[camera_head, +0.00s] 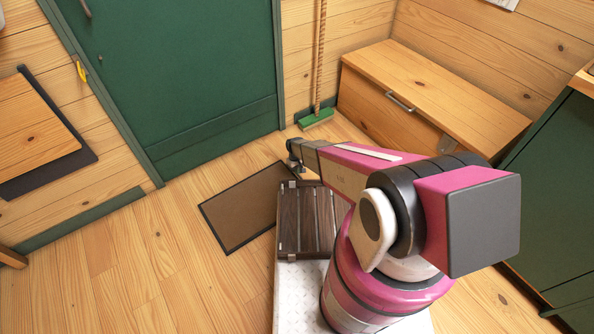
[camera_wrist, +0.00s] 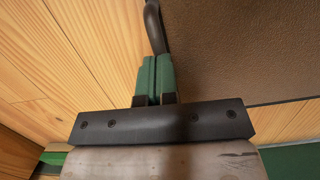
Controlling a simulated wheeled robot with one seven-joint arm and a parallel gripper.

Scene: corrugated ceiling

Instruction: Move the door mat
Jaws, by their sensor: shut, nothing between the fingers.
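The door mat (camera_head: 240,208) is brown with a dark border and lies flat on the wooden floor in front of the green door. Part of its near right side is hidden behind my own base. In the wrist view, the mat (camera_wrist: 250,45) fills the upper right, with its dark edge strip running across below it. My gripper (camera_head: 294,156) is by the mat's far right corner in the head view. In the wrist view my gripper (camera_wrist: 155,72) has its green fingers together, empty, beside the mat's left edge. I cannot tell whether they touch the mat.
A green door (camera_head: 185,75) stands behind the mat. A broom (camera_head: 316,118) leans in the corner, and a wooden chest (camera_head: 430,90) with a metal handle stands to the right. A green cabinet (camera_head: 555,190) is at the far right. The floor left of the mat is clear.

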